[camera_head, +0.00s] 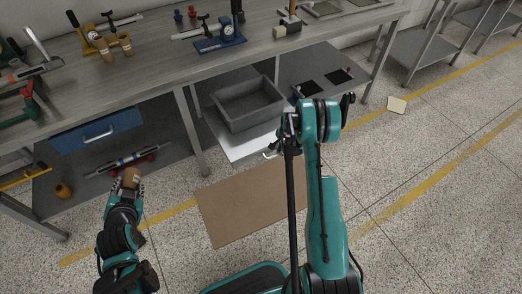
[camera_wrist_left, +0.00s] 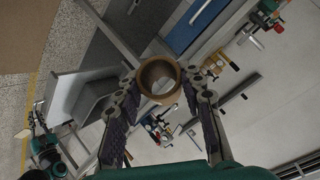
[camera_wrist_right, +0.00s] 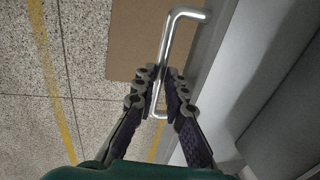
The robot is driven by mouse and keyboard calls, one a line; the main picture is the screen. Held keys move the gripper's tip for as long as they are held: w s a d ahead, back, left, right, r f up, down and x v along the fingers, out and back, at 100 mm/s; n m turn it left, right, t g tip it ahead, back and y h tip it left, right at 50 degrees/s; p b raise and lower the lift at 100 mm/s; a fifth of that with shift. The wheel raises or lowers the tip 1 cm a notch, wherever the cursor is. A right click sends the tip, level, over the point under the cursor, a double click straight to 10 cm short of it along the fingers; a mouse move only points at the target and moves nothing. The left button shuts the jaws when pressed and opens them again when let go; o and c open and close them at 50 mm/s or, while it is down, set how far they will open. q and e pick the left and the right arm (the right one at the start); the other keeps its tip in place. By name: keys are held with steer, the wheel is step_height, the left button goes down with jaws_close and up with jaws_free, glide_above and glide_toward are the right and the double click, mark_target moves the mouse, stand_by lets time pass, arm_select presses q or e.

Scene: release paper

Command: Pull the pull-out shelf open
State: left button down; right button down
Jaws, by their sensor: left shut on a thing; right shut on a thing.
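The pull-out shelf (camera_head: 230,147) is under the bench, with its pale front edge out toward me and a grey bin (camera_head: 253,104) standing on it. Its silver bar handle (camera_wrist_right: 168,42) shows in the right wrist view. My right gripper (camera_wrist_right: 160,73) is shut around the lower part of that bar; in the head view my own arm largely hides this grip. My left gripper (camera_wrist_left: 158,92) is shut on a brown paper roll (camera_wrist_left: 158,64), a hollow ring. The roll also shows in the head view (camera_head: 131,173), low in front of the bench at left.
A blue drawer (camera_head: 97,133) hangs under the bench at left. Bench legs (camera_head: 192,133) stand beside the shelf. A brown mat (camera_head: 245,212) lies on the floor before it. Tools, including a blue device (camera_head: 220,43), stand on the bench top. The floor at right is mostly clear.

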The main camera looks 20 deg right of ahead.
steer(key=c, duration=1.6)
jaws_free()
steer(key=r, duration=0.4)
steer(key=s+r, duration=0.1)
steer(key=r, duration=0.3)
steer(key=s+r, duration=0.1)
steer(key=r, duration=0.2)
steer(key=shift+s+d+r, duration=0.1)
steer(key=shift+r, duration=0.3)
